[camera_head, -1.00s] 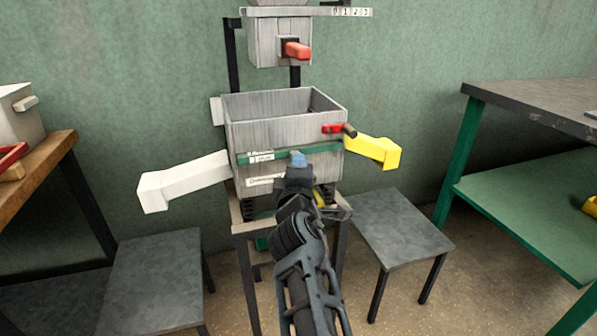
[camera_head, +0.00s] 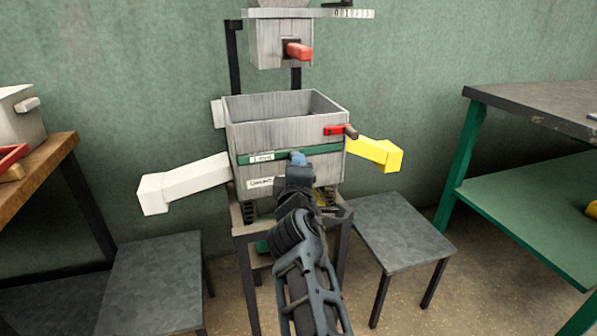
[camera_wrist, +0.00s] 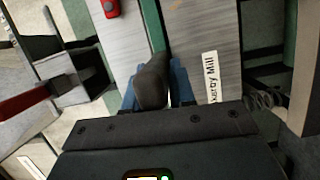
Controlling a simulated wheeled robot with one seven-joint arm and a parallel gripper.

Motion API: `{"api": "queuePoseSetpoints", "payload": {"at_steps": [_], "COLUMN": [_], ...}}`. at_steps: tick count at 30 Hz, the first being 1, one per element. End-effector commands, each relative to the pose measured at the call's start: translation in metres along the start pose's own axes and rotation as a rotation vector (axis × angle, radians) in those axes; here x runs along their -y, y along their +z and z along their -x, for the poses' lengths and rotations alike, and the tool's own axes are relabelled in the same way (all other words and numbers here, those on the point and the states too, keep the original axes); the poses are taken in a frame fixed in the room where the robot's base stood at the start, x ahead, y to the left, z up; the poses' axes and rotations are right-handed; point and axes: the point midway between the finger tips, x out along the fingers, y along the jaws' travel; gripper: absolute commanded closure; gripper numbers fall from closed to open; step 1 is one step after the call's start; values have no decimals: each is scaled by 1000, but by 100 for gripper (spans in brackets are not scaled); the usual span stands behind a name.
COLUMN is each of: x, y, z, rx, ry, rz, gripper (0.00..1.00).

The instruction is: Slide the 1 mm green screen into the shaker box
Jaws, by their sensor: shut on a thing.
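The grey shaker box (camera_head: 315,130) stands open-topped on a dark frame in the middle of the head view. The green screen (camera_head: 325,149) shows as a green strip with a white label across the front of the box, nearly flush with it. In the wrist view the green screen (camera_wrist: 154,28) runs up between two grey box walls. My gripper (camera_head: 298,160) is at the box front, its blue fingertips shut at the screen's front edge.
A white chute (camera_head: 185,182) sticks out left and a yellow chute (camera_head: 372,152) right. Grey stools (camera_head: 400,235) stand either side. A hopper with a red handle (camera_head: 299,50) hangs above.

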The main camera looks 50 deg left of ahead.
Motion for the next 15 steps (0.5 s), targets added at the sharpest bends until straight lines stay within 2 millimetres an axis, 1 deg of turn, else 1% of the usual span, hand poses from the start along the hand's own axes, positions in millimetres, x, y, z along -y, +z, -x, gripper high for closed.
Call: {"api": "queuePoseSetpoints", "payload": {"at_steps": [8,9,15], "x": [-1,-2,-1], "y": [-2,-2,-2], "z": [-4,-4,-4], "rx": [-2,-2,-1], "ry": [4,3,2], "rz": [-2,-2,-2], "gripper": [100,72,52]}}
